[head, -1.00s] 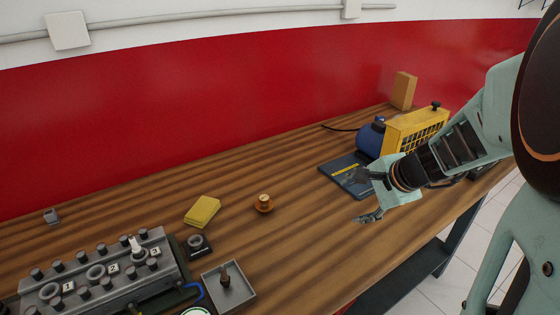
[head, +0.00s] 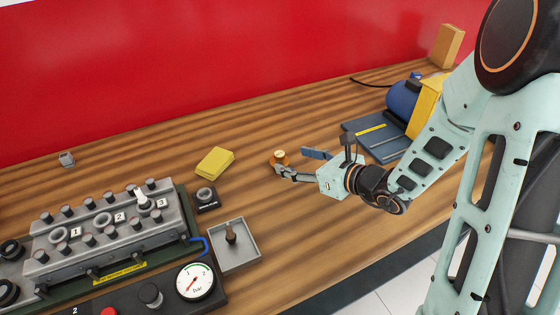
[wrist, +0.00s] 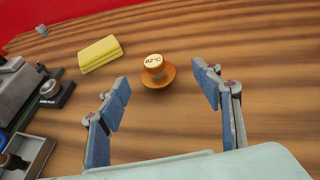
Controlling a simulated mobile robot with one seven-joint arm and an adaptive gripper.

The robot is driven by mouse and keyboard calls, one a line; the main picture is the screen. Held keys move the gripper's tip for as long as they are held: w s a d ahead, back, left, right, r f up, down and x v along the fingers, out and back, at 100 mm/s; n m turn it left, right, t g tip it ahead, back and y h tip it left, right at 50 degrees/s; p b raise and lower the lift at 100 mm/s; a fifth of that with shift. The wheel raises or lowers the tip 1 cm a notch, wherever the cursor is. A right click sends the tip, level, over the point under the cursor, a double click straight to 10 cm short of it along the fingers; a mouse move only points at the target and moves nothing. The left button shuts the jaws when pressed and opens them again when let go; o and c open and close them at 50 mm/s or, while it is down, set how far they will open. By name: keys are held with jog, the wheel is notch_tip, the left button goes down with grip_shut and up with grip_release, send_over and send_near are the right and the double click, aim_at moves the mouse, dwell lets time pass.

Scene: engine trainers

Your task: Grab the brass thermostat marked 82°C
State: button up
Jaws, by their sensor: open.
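The brass thermostat (wrist: 155,68) stands upright on the wooden bench, with a wide flange and a pale top marked 82°C in the wrist view. In the head view the thermostat (head: 280,156) is at the tip of my gripper, partly hidden by a finger. My gripper (head: 299,164) is open. In the wrist view its two blue-padded fingers (wrist: 164,88) stand left and right of the thermostat, which lies a little beyond and between the tips. No contact shows.
A yellow sponge-like block (head: 215,162) lies left of the thermostat. The engine block (head: 105,230), a grey tray (head: 234,246) and a pressure gauge (head: 195,281) are further left and nearer. A dark blue plate (head: 377,137) lies to the right. Bench around the thermostat is clear.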

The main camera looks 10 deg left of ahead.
aim_at(284, 158)
jog(key=shift+s+x, duration=0.15)
jog(key=shift+x, duration=1.4)
jog(key=shift+s+x, duration=0.1)
jog(key=shift+x, duration=1.5)
jog(key=shift+a, duration=0.1)
jog(key=shift+c, duration=0.5)
jog(key=c, duration=1.1)
jog(key=shift+c, duration=0.3)
jog(key=shift+r, duration=0.1)
